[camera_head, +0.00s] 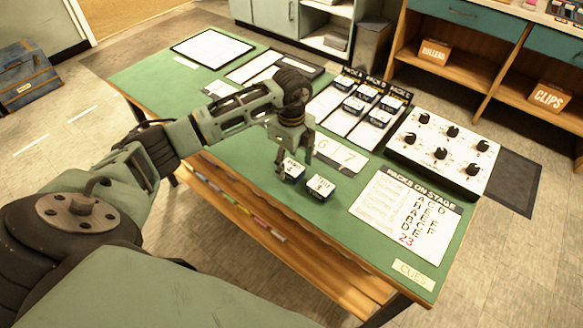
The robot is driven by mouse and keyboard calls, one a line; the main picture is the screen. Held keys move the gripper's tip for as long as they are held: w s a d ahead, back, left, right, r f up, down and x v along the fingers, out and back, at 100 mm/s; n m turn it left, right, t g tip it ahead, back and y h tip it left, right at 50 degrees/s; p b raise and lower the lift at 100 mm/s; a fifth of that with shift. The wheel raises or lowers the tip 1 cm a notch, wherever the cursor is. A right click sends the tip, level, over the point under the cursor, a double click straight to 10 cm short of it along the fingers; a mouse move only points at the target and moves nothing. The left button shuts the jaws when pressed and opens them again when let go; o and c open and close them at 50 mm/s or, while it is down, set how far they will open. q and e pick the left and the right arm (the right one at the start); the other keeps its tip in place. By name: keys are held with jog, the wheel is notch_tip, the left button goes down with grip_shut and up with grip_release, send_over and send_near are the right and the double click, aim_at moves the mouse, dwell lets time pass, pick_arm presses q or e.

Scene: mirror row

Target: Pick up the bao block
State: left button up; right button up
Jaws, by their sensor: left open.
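Two small dark blocks with white labelled tops sit on the green table (232,158): a left block (293,169) and a right block (321,187). Their print is too small to read, so I cannot tell which is the bao block. My left gripper (294,168) points down, open, at the left block. One finger shows at that block's left side and the other behind its right side. I cannot tell whether they touch it. The right block stands apart from the fingers. My right gripper is not in view.
A white knob panel (443,150) and a "Packs on stage" sheet (408,215) lie to the right. The table's front edge is close.

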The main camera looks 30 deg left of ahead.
pick_arm(q)
jog(key=shift+f, duration=0.95)
jog(key=shift+c, duration=0.2)
jog(key=c, duration=1.1)
jog(key=shift+c, duration=0.5)
jog(key=shift+r, duration=0.15)
